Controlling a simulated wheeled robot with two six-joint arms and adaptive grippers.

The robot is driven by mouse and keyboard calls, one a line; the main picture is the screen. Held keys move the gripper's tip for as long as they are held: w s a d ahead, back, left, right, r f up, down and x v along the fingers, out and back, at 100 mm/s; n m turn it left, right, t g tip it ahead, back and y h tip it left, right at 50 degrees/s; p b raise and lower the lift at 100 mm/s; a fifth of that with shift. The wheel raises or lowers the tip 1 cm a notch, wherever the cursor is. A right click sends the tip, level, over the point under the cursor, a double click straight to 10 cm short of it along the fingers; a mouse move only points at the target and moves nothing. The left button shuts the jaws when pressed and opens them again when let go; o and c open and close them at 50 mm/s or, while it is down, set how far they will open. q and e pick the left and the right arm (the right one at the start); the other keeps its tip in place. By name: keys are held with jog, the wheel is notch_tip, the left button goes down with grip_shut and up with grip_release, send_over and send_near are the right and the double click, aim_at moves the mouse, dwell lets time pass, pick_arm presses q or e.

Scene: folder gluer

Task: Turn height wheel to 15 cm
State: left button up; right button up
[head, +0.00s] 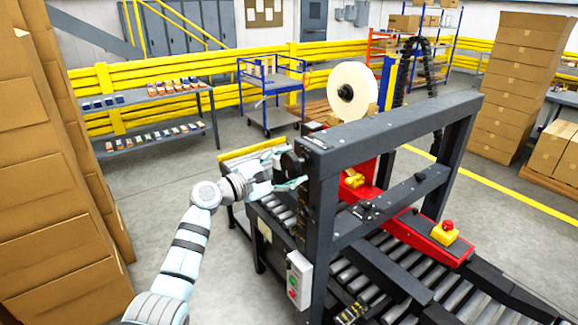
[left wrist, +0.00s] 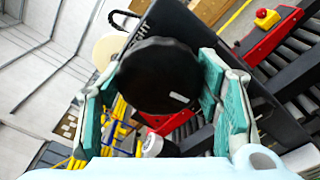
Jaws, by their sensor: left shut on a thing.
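The black round height wheel (head: 291,161) sits on the left end of the dark grey machine frame (head: 390,122). In the left wrist view the wheel (left wrist: 158,72) fills the middle, with a short white mark near its lower right edge. My left gripper (head: 287,169) is shut on the wheel; its teal finger pads lie on opposite sides of the rim, as the left wrist view shows (left wrist: 160,85). Some white lettering on the frame beside the wheel is partly hidden. I cannot read a height scale in either view. My right gripper is not in view.
A roller conveyor (head: 345,270) runs under the frame. A red emergency button (head: 448,225) sits on a yellow box, and a white switch box (head: 299,279) hangs on the near post. Stacked cartons (head: 55,200) stand at left. The floor beside a blue cart (head: 270,95) is clear.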

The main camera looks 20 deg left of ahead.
pick_arm(q)
jog(key=shift+f+n, duration=0.1)
jog(key=shift+n, duration=0.7)
jog(key=o, duration=1.2)
jog(key=shift+c, duration=0.2)
jog(key=v, duration=1.2)
